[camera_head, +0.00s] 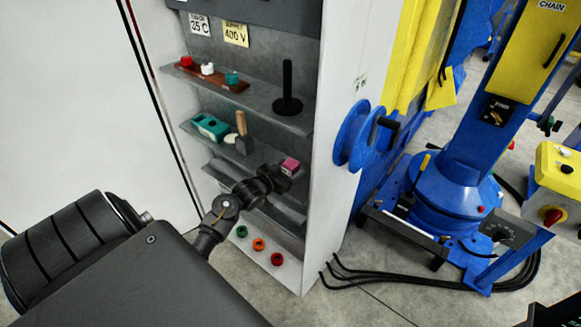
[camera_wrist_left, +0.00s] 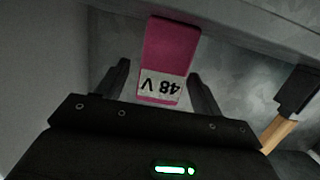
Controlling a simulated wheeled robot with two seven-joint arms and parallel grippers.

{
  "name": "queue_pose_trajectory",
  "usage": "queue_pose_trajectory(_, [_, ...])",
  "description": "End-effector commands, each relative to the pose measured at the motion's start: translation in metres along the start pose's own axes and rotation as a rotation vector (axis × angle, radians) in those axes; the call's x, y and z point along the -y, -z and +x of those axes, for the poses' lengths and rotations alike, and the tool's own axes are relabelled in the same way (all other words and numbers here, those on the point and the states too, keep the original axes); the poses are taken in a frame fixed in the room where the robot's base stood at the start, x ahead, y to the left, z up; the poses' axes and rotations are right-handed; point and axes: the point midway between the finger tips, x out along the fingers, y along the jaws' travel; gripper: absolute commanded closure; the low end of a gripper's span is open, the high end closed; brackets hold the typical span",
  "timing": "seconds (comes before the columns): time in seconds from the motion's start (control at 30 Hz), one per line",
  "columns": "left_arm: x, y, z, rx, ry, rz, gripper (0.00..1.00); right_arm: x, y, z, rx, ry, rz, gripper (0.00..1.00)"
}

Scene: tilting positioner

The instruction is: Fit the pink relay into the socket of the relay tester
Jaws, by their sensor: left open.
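The pink relay (camera_head: 290,167) is on a shelf of the grey cabinet, at the end of my left arm. In the left wrist view the pink relay (camera_wrist_left: 170,45) shows a white label reading 48 V, upside down. My left gripper (camera_head: 277,178) is at the relay. In the left wrist view, the fingers of the left gripper (camera_wrist_left: 159,75) are open, one on each side of the relay's near end, with gaps visible. I cannot make out for sure which thing is the relay tester or its socket.
The shelf above holds a brown strip (camera_head: 212,77) with coloured pieces and a black post (camera_head: 287,90). Coloured buttons (camera_head: 259,244) are below. The cabinet's white side wall (camera_head: 335,130) is close at right.

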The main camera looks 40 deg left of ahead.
Motion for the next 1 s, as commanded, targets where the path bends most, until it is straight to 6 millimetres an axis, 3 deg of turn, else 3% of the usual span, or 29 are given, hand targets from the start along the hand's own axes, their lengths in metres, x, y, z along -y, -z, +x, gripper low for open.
queue_pose_trajectory(0.03, [-0.001, 0.007, 0.008, -0.001, 0.001, -0.002, 0.33, 0.0, 0.001, -0.008, 0.0, 0.001, 0.0, 1.0])
queue_pose_trajectory(0.2, [0.0, 0.002, 0.026, 0.0, 0.001, 0.001, 0.33, 0.002, 0.002, -0.008, -0.001, 0.003, 0.002, 1.0])
queue_pose_trajectory(0.47, [0.0, 0.001, 0.028, 0.0, 0.001, 0.002, 0.33, 0.005, 0.003, -0.008, -0.003, 0.006, 0.003, 1.0])
queue_pose_trajectory(0.87, [0.0, 0.001, 0.028, 0.001, 0.001, 0.002, 0.84, 0.005, 0.003, -0.008, -0.003, 0.005, 0.002, 1.0])
queue_pose_trajectory(1.0, [0.0, 0.002, 0.028, 0.0, 0.001, 0.002, 0.84, 0.003, 0.003, -0.008, -0.003, 0.004, 0.001, 1.0])
